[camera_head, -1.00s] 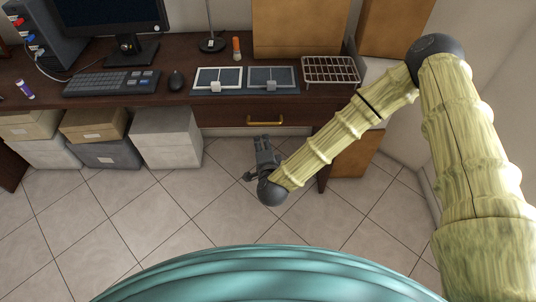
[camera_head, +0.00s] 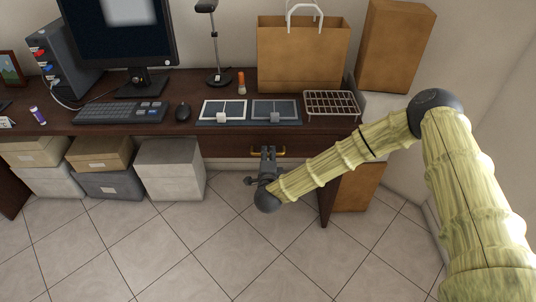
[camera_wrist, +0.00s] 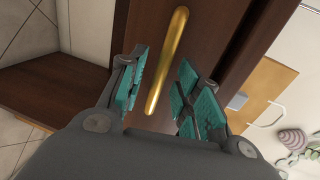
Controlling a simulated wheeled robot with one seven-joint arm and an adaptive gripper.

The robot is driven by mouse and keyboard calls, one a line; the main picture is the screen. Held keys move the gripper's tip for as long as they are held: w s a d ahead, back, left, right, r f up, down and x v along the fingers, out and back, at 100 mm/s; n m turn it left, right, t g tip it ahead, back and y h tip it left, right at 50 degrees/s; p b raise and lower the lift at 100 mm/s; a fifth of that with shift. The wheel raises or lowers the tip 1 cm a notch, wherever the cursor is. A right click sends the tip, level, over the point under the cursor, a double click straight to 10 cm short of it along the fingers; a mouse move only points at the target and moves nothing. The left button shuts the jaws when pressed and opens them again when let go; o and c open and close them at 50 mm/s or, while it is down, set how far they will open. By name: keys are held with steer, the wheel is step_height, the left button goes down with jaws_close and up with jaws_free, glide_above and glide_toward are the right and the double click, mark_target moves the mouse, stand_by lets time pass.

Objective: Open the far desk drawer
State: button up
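The desk drawer (camera_head: 222,146) is a dark wood front under the right part of the desktop, and it looks shut. Its gold bar handle (camera_head: 282,152) is partly hidden by my gripper in the head view. My gripper (camera_head: 268,152) is just in front of the drawer. In the wrist view the gold handle (camera_wrist: 167,62) runs slantwise, with its lower end between the two teal-padded fingers. My gripper (camera_wrist: 160,92) is open, with a gap on each side of the handle. I cannot tell whether any finger touches it.
The tiled floor (camera_head: 215,250) in front is clear.

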steer(key=shift+w+a+f, duration=0.1)
steer(key=shift+w+f, duration=0.05)
steer(key=shift+w, duration=0.65)
jaws_close()
